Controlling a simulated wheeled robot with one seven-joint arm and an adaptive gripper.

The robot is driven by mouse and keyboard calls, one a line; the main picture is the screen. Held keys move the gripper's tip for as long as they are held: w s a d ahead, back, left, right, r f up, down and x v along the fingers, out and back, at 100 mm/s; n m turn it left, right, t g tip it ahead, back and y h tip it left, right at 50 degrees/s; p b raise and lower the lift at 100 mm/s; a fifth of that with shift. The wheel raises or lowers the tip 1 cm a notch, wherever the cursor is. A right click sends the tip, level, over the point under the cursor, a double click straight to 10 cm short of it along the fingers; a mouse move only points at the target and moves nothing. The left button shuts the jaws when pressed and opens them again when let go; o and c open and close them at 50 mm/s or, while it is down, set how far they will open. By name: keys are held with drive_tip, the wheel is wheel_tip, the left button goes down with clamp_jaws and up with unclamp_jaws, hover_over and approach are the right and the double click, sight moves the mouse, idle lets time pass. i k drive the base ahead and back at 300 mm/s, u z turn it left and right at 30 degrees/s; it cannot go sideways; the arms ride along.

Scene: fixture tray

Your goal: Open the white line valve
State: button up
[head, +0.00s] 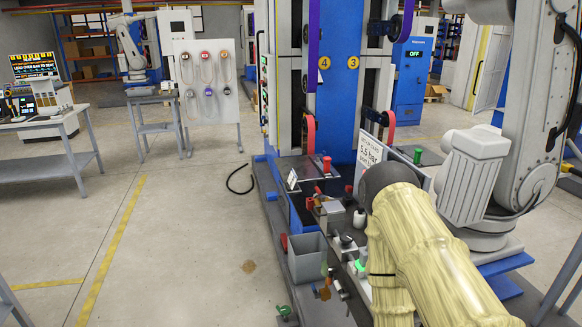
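A small white knob-like part (359,218) stands on the fixture at the machine's front. I cannot tell whether it belongs to the white line valve. A red-topped part (327,166), a green-topped part (418,156) and a green-topped knob (361,266) are on or near the fixture. A green valve-like fitting (283,310) shows low at the left of the fixture. No valve is clearly recognizable as the white line's. My gripper is not recognizable in the head view. A large cream ribbed sleeve with a dark round end covers the fixture's right side.
A grey open bin (307,258) stands at the fixture's left. A white sign (369,152) stands behind the small white part. A white-grey robot arm (480,175) fills the right. Open floor (190,230) lies left, with a bench (50,165) beyond.

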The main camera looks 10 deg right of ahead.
sight(343, 297)
drive_tip(key=u, duration=0.5)
drive_tip(key=k, duration=0.6)
drive_tip(key=u, duration=0.85)
drive_tip(key=i, duration=0.7)
drive_tip(key=z, duration=0.65)
drive_tip(key=i, duration=0.55)
drive_tip(key=z, duration=0.55)
